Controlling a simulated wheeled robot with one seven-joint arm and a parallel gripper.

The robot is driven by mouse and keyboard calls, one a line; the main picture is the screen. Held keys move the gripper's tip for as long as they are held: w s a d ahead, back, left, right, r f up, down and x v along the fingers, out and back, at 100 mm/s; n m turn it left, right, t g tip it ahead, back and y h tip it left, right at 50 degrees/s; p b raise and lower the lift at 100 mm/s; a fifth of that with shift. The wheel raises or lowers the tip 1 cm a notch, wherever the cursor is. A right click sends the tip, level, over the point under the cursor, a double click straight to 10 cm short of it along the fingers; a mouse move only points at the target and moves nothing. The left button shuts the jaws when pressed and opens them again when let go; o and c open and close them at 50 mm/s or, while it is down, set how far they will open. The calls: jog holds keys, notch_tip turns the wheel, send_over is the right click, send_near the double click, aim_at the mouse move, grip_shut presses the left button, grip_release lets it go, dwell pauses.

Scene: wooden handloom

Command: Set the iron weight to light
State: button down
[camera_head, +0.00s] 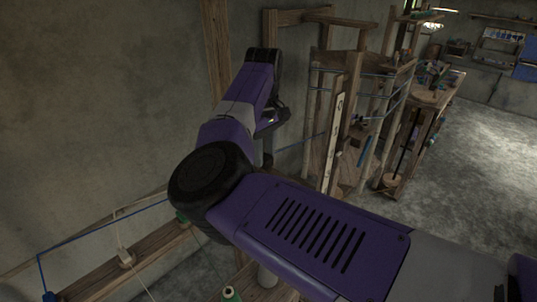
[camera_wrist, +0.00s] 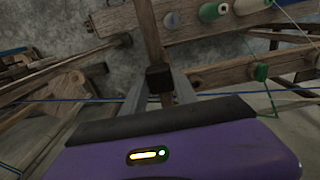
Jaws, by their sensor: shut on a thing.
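The iron weight (camera_wrist: 160,78) shows in the wrist view as a small dark block on a wooden bar (camera_wrist: 151,30). The bar runs up the picture from between my fingers. My gripper (camera_wrist: 159,73) is shut on the weight, with one grey finger on each side of it. In the head view my gripper (camera_head: 270,122) is near the wall, left of the wooden frame, partly hidden by my arm. The weight cannot be made out there. I see no mark for light or heavy on the bar.
A wooden beam with coloured spools (camera_wrist: 208,12) crosses the wrist view at upper right. Blue threads (camera_wrist: 230,95) run across near my gripper. In the head view a wooden rail (camera_head: 130,265) lies lower left, and tall loom posts (camera_head: 335,130) stand right of my gripper. Floor at right is open.

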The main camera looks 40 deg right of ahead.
jog(key=shift+w+d+r+p, duration=0.1)
jog(key=shift+w+r+p, duration=0.1)
jog(key=shift+w, duration=0.4)
jog(key=shift+w+r+p, duration=0.1)
jog(key=shift+w+p, duration=0.1)
jog(key=shift+w, duration=0.35)
jog(key=shift+w+f, duration=0.2)
jog(key=shift+w, duration=0.35)
jog(key=c, duration=1)
grip_release()
jog(key=shift+o, duration=0.2)
jog(key=shift+f, duration=0.1)
notch_tip(320, 180, up, 8)
jog(key=b, duration=0.1)
